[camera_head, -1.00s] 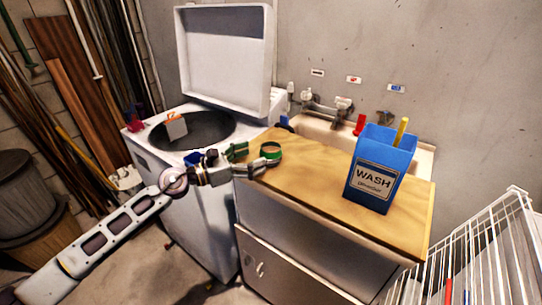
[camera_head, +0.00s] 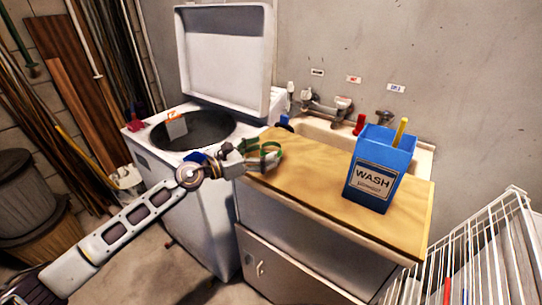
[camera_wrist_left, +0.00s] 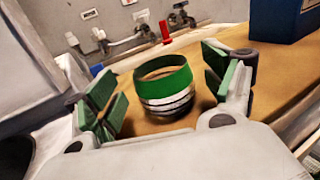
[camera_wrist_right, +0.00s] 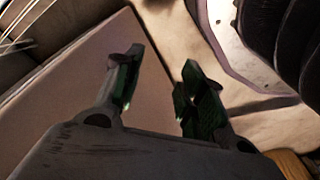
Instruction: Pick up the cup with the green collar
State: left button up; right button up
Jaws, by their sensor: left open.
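The cup with the green collar (camera_wrist_left: 166,84) stands upright on the wooden counter. It has a wide green band at the top and white and dark bands below. In the head view the cup (camera_head: 269,153) is near the counter's left end, partly hidden by my left gripper (camera_head: 266,157). In the left wrist view my left gripper (camera_wrist_left: 165,82) is open, with one green-padded finger on each side of the cup. Gaps show between both fingers and the cup. My right gripper (camera_wrist_right: 160,62) is open and empty, seen only in its own wrist view.
A blue WASH box (camera_head: 380,172) stands on the counter (camera_head: 318,178) to the right. Behind are a sink with taps and a red object (camera_head: 359,124). An open washer (camera_head: 155,162) stands left and a white wire rack (camera_head: 500,235) right. The counter's middle is clear.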

pick_arm(q)
jog(key=shift+x, duration=0.8)
jog(key=shift+c, duration=0.2)
jog(key=c, duration=0.9)
